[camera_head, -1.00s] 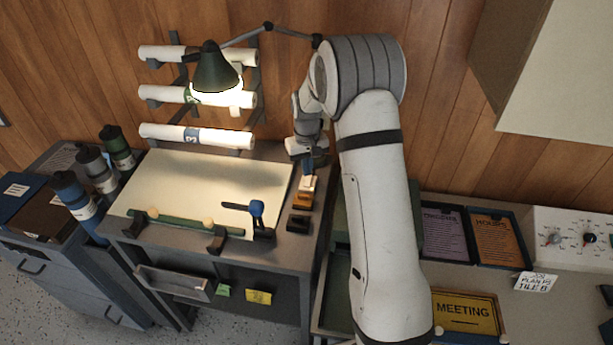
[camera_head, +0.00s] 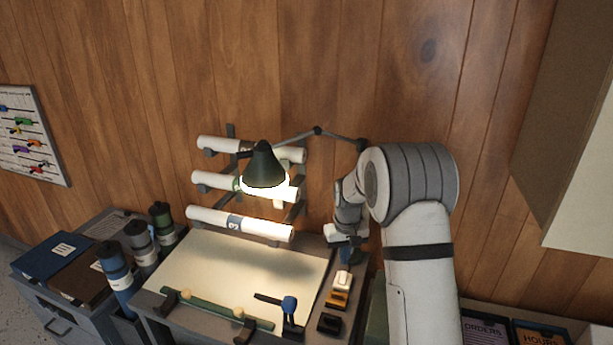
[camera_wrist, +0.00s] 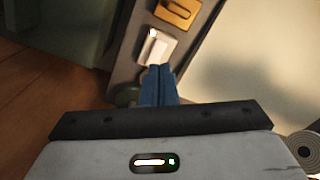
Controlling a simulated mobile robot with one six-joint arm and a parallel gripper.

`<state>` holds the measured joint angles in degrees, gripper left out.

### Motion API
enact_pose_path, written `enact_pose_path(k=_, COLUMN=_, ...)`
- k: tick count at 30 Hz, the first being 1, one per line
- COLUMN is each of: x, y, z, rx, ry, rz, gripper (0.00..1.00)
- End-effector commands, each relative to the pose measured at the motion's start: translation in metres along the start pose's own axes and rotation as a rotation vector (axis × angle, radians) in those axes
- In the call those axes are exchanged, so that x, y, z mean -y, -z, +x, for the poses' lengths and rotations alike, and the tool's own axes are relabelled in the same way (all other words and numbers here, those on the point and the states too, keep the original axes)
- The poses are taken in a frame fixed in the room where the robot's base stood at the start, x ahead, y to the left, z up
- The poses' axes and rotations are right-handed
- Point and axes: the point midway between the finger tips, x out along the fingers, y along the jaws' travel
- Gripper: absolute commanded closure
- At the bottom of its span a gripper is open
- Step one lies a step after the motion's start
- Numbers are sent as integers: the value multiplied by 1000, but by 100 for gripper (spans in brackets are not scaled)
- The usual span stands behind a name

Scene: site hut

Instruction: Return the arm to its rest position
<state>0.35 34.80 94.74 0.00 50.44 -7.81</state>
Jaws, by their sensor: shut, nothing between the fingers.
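My arm reaches up and bends over at the right of the drafting desk in the head view.
A lit green lamp (camera_head: 264,168) hangs over the desk's pale sheet (camera_head: 230,270). Rolled plans (camera_head: 240,223) sit on a wall rack behind. Bottle-like tubes (camera_head: 117,270) stand at left. A wall cabinet (camera_head: 560,130) juts out at upper right. The wood wall above the arm is clear.

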Motion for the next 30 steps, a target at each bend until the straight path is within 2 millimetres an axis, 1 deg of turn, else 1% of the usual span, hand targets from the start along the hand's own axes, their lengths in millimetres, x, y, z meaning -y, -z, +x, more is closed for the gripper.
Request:
enact_pose_path(k=2, x=1, y=-6, z=-13, rx=-12, ry=-2, rz=3, gripper=100)
enact_pose_path(k=5, x=3, y=-22, z=-37, rx=-31, ry=-4, rz=11, gripper=100)
enact_pose_path(k=9, x=8, y=-53, z=-75, rx=-65, ry=-9, rz=24, gripper=100)
enact_pose_path(k=12, x=12, y=-78, z=-98, rx=-89, ry=-11, rz=33, gripper=100)
enact_pose_path(k=14, x=14, y=-93, z=-111, rx=-103, ry=-13, rz=40, gripper=100)
enact_pose_path(k=18, x=20, y=-131, z=-136, rx=-137, ry=-16, rz=53, gripper=100)
enact_pose_path(k=20, x=22, y=-148, z=-145, rx=-151, ry=-17, rz=58, gripper=100)
enact_pose_path(k=24, x=28, y=-188, z=-161, rx=-185, ry=-19, rz=73, gripper=100)
enact_pose_path(k=30, x=36, y=-246, z=-172, rx=-233, ry=-22, rz=91, gripper=100)
